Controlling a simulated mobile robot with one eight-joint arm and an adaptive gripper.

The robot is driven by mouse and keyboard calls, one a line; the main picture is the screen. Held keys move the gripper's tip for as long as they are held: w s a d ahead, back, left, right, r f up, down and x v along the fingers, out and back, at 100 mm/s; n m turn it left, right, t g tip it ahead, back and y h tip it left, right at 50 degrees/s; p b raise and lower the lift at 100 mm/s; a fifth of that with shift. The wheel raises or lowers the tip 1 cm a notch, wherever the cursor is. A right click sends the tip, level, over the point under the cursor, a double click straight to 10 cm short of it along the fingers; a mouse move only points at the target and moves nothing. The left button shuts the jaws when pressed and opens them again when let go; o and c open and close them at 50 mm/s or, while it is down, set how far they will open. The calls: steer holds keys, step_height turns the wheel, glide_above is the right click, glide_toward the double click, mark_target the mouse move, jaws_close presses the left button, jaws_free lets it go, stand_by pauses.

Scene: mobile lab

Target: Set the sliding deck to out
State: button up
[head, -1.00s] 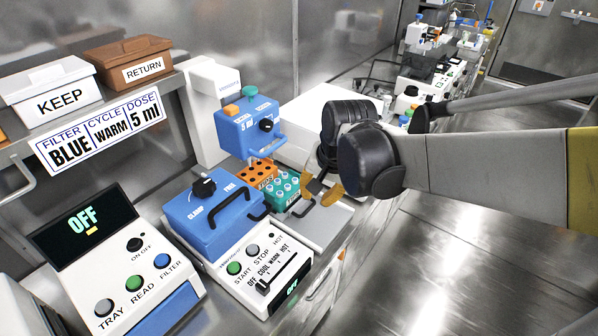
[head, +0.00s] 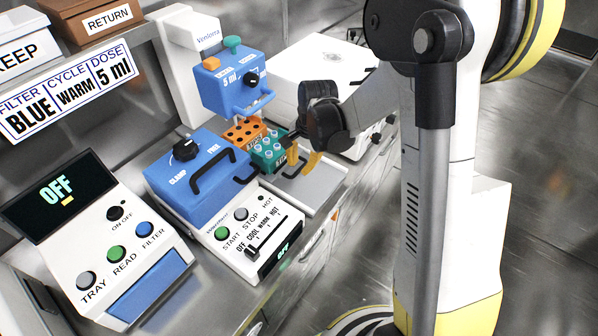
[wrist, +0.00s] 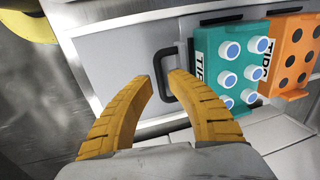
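The sliding deck (head: 322,188) is a flat grey plate in front of the blue dispenser head (head: 238,85). A black handle (wrist: 163,72) stands on the deck beside the teal rack. My gripper (head: 302,162) is low over the deck. In the wrist view its yellow fingers (wrist: 160,80) are apart, with the handle between or just beyond their tips; contact cannot be told. The teal rack (head: 268,153) of white-and-blue capped vials and the orange rack (head: 243,131) with dark holes sit side by side beside the handle.
A blue-lidded unit (head: 185,190) with its slider panel (head: 250,232) stands left of the deck. A reader (head: 120,250) showing OFF is at far left. A white box (head: 310,85) stands behind my gripper. Open floor lies right of the bench.

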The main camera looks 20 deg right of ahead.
steer(key=shift+w+a+f, duration=0.1)
steer(key=shift+w+f, duration=0.05)
steer(key=shift+f, duration=0.75)
jaws_close()
steer(key=s+d, duration=0.2)
steer(key=s, duration=0.1)
steer(key=s+d, duration=0.3)
steer(key=s, duration=0.1)
steer(key=s+d+b, duration=0.1)
steer(key=s+d, duration=0.2)
steer(key=s, duration=0.1)
steer(key=shift+s, duration=0.1)
jaws_free()
